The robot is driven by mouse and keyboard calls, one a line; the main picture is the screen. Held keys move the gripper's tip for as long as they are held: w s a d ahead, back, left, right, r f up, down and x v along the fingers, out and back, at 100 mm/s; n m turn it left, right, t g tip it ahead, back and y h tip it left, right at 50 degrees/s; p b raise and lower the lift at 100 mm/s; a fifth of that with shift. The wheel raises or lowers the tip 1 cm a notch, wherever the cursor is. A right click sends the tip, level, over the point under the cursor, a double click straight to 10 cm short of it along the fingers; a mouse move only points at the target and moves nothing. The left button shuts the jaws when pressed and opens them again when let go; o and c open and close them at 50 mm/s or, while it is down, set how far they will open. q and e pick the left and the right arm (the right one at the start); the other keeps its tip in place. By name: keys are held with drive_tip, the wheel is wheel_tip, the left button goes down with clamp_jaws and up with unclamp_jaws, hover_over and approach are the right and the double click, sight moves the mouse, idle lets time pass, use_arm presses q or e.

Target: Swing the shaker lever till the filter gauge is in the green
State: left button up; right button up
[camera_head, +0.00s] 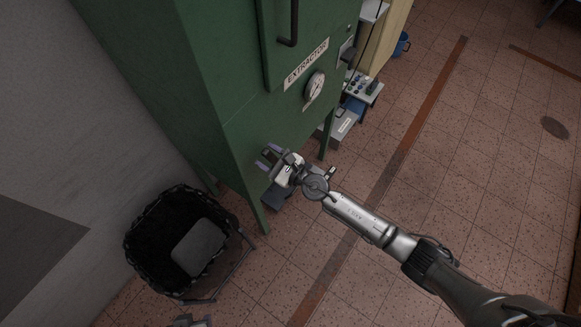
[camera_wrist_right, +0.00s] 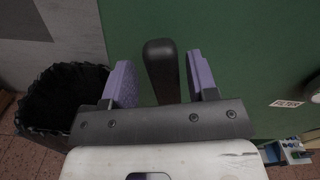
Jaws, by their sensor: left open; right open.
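The green extractor cabinet (camera_head: 215,70) carries a round white gauge (camera_head: 314,87) below its EXTRACTOR label in the head view. The gauge is too small to read its needle or any green zone. My right gripper (camera_head: 268,157) is at the cabinet's lower front, open. In the right wrist view, a dark rounded lever handle (camera_wrist_right: 162,68) stands between the purple fingers of this gripper (camera_wrist_right: 160,85), with gaps showing on both sides. The lever cannot be made out in the head view. Part of my left gripper (camera_head: 190,321) shows at the bottom edge, open.
A black lined bin (camera_head: 140,245) with a grey object (camera_head: 198,247) inside stands left of the cabinet. A black door handle (camera_head: 290,22) sits above the gauge. A small bench with knobs (camera_head: 364,88) and a blue bucket (camera_head: 402,44) stand beyond. The tiled floor at right is open.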

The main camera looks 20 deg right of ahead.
drive_tip(key=b+v, duration=0.1)
drive_tip(key=v, duration=1)
drive_tip(key=shift+s, duration=0.15)
drive_tip(key=shift+d, duration=0.1)
